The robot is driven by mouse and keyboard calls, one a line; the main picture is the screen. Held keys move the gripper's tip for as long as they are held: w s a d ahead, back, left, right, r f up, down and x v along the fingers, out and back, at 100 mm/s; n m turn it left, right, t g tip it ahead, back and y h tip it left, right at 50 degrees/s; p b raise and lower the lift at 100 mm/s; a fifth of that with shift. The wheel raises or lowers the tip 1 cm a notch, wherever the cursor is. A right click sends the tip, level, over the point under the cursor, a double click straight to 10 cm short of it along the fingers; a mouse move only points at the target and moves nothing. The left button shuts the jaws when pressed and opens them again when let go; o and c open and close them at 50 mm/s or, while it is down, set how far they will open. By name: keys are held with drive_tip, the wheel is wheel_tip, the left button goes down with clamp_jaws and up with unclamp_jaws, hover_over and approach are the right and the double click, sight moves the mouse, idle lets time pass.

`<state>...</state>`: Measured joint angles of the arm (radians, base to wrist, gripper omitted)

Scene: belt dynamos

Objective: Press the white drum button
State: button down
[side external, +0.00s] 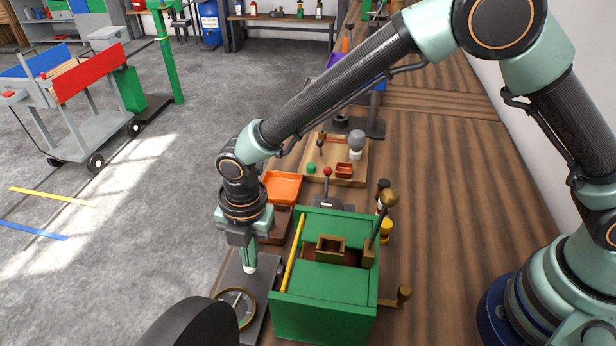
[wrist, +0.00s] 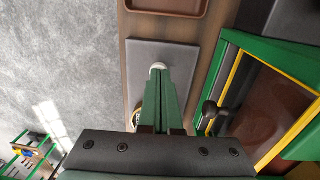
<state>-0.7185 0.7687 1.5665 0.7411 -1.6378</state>
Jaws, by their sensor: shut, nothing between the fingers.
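The white drum button (side external: 249,270) shows at the tips of my gripper (side external: 249,263) in the side view, over a dark grey plate (side external: 232,270). In the wrist view the top of the white button (wrist: 158,66) peeks out just beyond my shut green fingertips (wrist: 159,74), and the fingers hide the rest of it. My gripper points down and its fingers are together with nothing between them. I cannot tell whether the fingertips touch the button.
A round brass-rimmed gauge (side external: 235,306) sits on the plate close to my gripper. A green box (side external: 322,305) with a yellow bar and a knobbed lever (side external: 389,199) stands to the right. An orange tray (side external: 282,187) and a brown tray (side external: 275,226) lie behind.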

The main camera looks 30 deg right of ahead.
drive_tip(key=shift+f, duration=0.55)
wheel_tip(320, 180, up, 15)
drive_tip(key=shift+s+d, duration=0.3)
drive_tip(key=shift+d, duration=0.1)
drive_tip(key=d+r+m+t, duration=0.1)
drive_tip(key=d+r+m, duration=0.4)
drive_tip(key=d, duration=0.4)
drive_tip(key=d+r+m+t, duration=0.1)
drive_tip(key=d+r+m, duration=0.2)
drive_tip(key=d+m, duration=0.5)
drive_tip(key=s+d+m+t, duration=0.3)
drive_tip(key=s+d+m, duration=0.4)
drive_tip(key=d+m, duration=0.7)
drive_tip(key=shift+s+r+h, duration=0.15)
drive_tip(key=shift+s+h, duration=0.05)
drive_tip(key=shift+h, duration=0.1)
